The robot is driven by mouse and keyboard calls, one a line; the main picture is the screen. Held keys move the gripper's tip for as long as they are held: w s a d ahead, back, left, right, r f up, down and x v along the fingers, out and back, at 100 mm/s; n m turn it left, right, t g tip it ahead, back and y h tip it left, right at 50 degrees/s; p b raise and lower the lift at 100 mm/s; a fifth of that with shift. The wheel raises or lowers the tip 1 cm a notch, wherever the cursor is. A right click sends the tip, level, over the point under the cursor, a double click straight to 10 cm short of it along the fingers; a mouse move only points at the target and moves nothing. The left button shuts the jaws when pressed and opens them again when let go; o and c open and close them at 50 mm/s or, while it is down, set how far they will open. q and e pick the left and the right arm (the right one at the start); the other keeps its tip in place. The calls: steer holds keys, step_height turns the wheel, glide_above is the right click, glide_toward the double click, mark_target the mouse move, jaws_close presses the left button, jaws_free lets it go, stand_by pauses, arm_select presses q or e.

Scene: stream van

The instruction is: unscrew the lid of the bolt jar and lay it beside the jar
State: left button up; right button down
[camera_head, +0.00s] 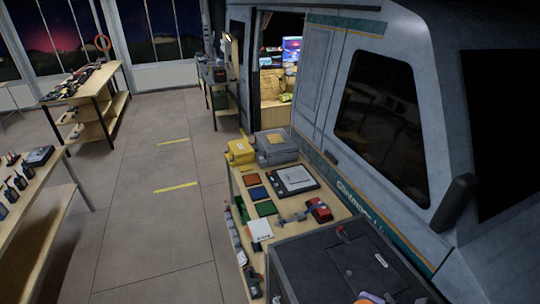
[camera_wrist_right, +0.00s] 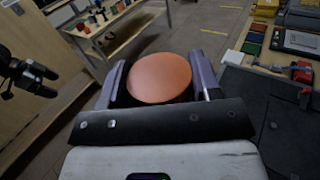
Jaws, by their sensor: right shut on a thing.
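The round orange lid (camera_wrist_right: 160,77) sits between the two fingers of my right gripper (camera_wrist_right: 161,84), which is shut on it. In the head view a sliver of the orange lid (camera_head: 363,301) shows at the bottom edge, next to part of my right gripper (camera_head: 376,298). The jar body is hidden under the lid and the gripper, so I cannot tell whether the lid is still on it. My left gripper (camera_wrist_right: 42,80) shows dark at the left of the right wrist view, its fingers apart and empty. It is out of the head view.
A dark bench top (camera_head: 325,265) lies at the bottom. Beyond it a wooden bench (camera_head: 238,190) holds a yellow case (camera_head: 240,152), a grey case (camera_head: 276,148), coloured trays and a red tool (camera_head: 319,211). The van (camera_head: 350,150) walls off the right.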

arm_select(q)
steer(key=shift+a+r+p, duration=0.1)
steer(key=shift+r+p, duration=1.15)
steer(key=shift+r, duration=0.6)
arm_select(e)
steer(key=shift+r, duration=1.55)
steer(key=shift+a, duration=0.1)
